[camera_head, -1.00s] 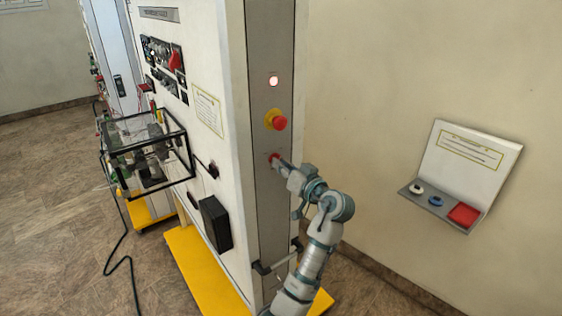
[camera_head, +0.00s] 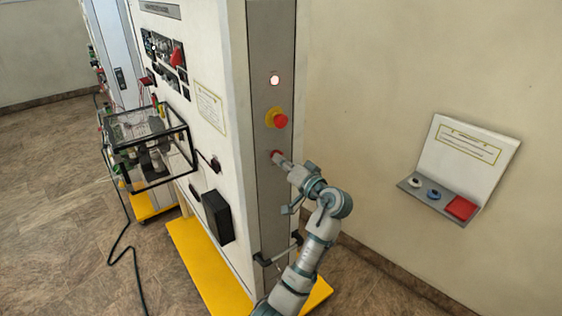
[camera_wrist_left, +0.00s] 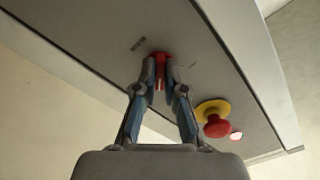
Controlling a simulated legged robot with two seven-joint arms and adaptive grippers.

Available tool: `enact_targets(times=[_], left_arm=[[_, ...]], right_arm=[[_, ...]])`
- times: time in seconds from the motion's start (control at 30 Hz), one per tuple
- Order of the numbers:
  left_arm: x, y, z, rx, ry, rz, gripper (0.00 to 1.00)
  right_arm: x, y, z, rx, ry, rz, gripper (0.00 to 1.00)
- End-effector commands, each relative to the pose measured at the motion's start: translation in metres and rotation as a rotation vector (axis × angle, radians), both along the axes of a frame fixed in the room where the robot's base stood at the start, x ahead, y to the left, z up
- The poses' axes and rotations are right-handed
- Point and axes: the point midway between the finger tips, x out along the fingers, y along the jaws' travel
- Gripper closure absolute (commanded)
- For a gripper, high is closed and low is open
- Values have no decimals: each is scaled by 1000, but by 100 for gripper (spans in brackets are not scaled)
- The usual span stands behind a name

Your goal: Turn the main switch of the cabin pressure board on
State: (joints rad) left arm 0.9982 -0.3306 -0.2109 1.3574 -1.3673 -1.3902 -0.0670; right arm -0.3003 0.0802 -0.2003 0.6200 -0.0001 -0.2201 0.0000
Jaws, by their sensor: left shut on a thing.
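The cabin pressure board is a tall white cabinet with a grey side panel (camera_head: 270,200). The main switch (camera_head: 276,154) is a red knob low on that panel. It also shows in the left wrist view (camera_wrist_left: 159,58). My left gripper (camera_head: 279,158) is at the panel, with its fingers on both sides of the red knob. In the left wrist view my left gripper (camera_wrist_left: 160,82) is shut on the knob. The fingers hide part of the knob in the head view. My right gripper is not in view.
A red mushroom button (camera_head: 280,121) on a yellow base sits above the switch, with a lit lamp (camera_head: 274,80) higher up. A black-framed clear box (camera_head: 150,150) juts from the cabinet's front. A wall shelf (camera_head: 440,195) holds small items at right.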

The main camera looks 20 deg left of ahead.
Motion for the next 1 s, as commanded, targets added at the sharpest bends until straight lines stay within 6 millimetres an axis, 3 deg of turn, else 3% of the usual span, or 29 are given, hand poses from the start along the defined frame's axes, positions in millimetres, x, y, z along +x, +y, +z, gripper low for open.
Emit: enact_targets(times=[0.23,0.3,0.37,0.73,1.0], left_arm=[[1,-2,4,6,-8,-7,100],[1,-2,4,5,-8,-6,75],[0,-1,4,4,-7,-6,65],[-5,-6,2,1,-6,-4,65],[-36,-50,1,3,-5,-6,65]], right_arm=[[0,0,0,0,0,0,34],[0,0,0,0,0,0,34],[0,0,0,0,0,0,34],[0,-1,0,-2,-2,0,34],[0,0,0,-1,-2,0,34]])
